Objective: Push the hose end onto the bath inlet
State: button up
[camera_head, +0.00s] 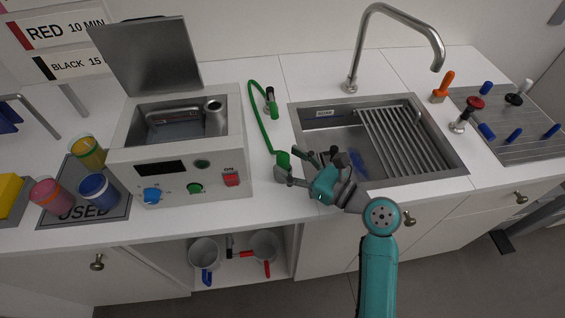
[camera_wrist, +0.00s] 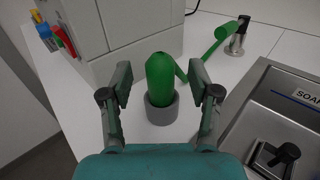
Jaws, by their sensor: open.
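The green hose end (camera_head: 283,160) stands on the counter between the bath unit and the sink. In the wrist view the hose end (camera_wrist: 160,75) is upright with a grey ring (camera_wrist: 161,109) around its base. My gripper (camera_head: 289,165) is open, with one finger on each side of the hose end; gaps show on both sides in the wrist view (camera_wrist: 160,88). The white bath unit (camera_head: 178,172) has its lid up. A short grey pipe stub (camera_head: 214,106) at its back right corner may be the inlet; I cannot tell for sure.
The green hose (camera_head: 256,112) runs back to a metal fitting (camera_head: 270,101). The sink (camera_head: 437,150), with a drying rack and tap (camera_head: 352,75), is close on the right. Cups (camera_head: 98,189) stand on the left mat. Pans (camera_head: 204,251) sit on the shelf below.

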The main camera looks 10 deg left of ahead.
jog(key=shift+x, duration=1.25)
grip_shut()
